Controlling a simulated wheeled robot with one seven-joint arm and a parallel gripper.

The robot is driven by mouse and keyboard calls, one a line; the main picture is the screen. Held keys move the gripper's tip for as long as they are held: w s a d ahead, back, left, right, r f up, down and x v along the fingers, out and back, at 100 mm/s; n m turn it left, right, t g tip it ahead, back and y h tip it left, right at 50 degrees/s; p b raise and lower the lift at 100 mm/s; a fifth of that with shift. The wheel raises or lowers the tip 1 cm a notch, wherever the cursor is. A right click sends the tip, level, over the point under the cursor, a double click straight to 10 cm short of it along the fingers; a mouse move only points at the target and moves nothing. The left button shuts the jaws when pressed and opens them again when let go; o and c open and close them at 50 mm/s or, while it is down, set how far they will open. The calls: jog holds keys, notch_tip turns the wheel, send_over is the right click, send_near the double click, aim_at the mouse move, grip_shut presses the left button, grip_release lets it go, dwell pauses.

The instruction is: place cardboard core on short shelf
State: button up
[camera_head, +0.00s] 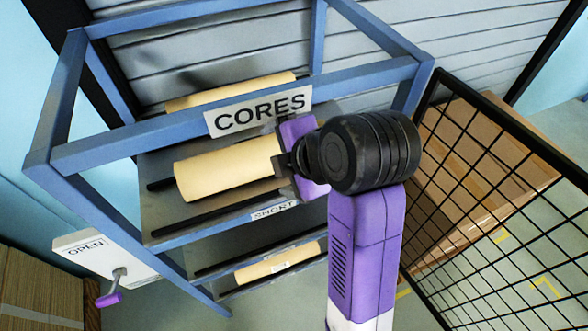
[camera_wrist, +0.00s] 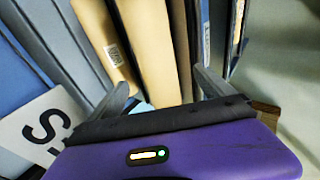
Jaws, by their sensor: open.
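A tan cardboard core (camera_head: 225,170) lies lengthwise at the middle shelf of the blue rack, just above the "SHORT" label (camera_head: 273,210). In the head view my gripper (camera_head: 283,165) is at the core's right end. In the wrist view the core (camera_wrist: 150,50) shows between the two open fingers (camera_wrist: 165,90), running away from me. I cannot tell whether the fingers touch it. The near end of the core is hidden by the gripper. The short shelf (camera_head: 165,220) shows as a grey board beneath the core.
Another core (camera_head: 230,90) lies on the upper level behind the "CORES" sign (camera_head: 258,110). A smaller labelled core (camera_head: 278,263) lies on the lower level. A blue rack bar (camera_head: 150,133) crosses in front. A black mesh panel (camera_head: 500,190) and cardboard boxes (camera_head: 470,170) stand at right.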

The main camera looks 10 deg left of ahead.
jog(key=shift+s+d+r, duration=0.15)
jog(key=shift+d+r, duration=0.05)
jog(key=shift+r, duration=0.1)
jog(key=shift+f, duration=0.1)
jog(key=s+d+f+m+t+h, duration=0.1)
jog(key=d+f+m+t+h, duration=0.15)
jog(key=d+f+m, duration=0.75)
jog(key=s+d+f+m+t, duration=0.1)
jog(key=s+d+f, duration=0.3)
jog(key=d, duration=0.2)
jog(key=s+d+f+m+t, duration=0.2)
jog(key=s+d+f, duration=0.15)
jog(key=d, duration=0.25)
jog(key=s+d+r+m+t+h, duration=0.15)
jog(key=s+d+m, duration=0.4)
jog(key=s, duration=0.55)
jog(key=s+d+r+m+t+h, duration=0.2)
jog(key=s+r+m, duration=0.5)
jog(key=s, duration=0.5)
jog(key=shift+d+r, duration=0.45)
jog(key=shift+d, duration=0.1)
jog(key=shift+s+f, duration=0.1)
